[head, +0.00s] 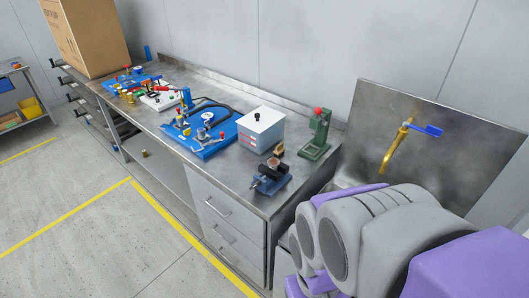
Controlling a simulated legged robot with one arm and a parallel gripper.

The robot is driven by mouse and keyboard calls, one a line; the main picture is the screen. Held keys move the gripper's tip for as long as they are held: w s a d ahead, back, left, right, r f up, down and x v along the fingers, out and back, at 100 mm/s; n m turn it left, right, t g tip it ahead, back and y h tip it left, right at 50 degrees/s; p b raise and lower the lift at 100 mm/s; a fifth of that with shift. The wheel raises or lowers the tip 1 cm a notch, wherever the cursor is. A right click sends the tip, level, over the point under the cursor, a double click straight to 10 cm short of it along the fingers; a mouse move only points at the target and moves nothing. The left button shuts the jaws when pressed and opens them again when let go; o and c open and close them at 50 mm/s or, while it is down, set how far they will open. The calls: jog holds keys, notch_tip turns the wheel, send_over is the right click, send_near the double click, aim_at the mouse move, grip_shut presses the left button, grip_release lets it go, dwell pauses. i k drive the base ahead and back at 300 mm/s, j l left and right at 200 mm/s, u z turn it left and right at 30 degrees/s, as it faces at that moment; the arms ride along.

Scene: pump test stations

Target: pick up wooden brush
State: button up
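A small tan, wood-coloured piece (280,151) stands on the metal workbench (235,167), between a white-and-blue box and a green press. It may be the wooden brush, but it is too small to tell. Grey and purple parts of my own body fill the lower right of the head view. My gripper does not show in this view.
The blue-grey box (260,135), green press (318,135) and small blue vise (270,180) crowd the bench's right end. Blue pump boards (208,148) lie further left. The floor in front is clear.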

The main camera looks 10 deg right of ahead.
aim_at(279, 150)
jog(key=z, duration=0.2)
jog(key=i+j+z, duration=0.2)
jog(key=z, duration=0.15)
jog(key=i+j+z, duration=0.15)
jog(key=z, duration=0.2)
jog(key=i+j+z, duration=0.1)
jog(key=j+z, duration=0.25)
jog(key=i+j, duration=0.1)
jog(key=j, duration=0.3)
jog(key=i+j+z, duration=0.1)
jog(key=j, duration=0.3)
jog(key=i+j, duration=0.15)
jog(key=j, duration=0.25)
jog(key=i+j, duration=0.1)
jog(key=j, duration=0.3)
jog(key=z, duration=0.05)
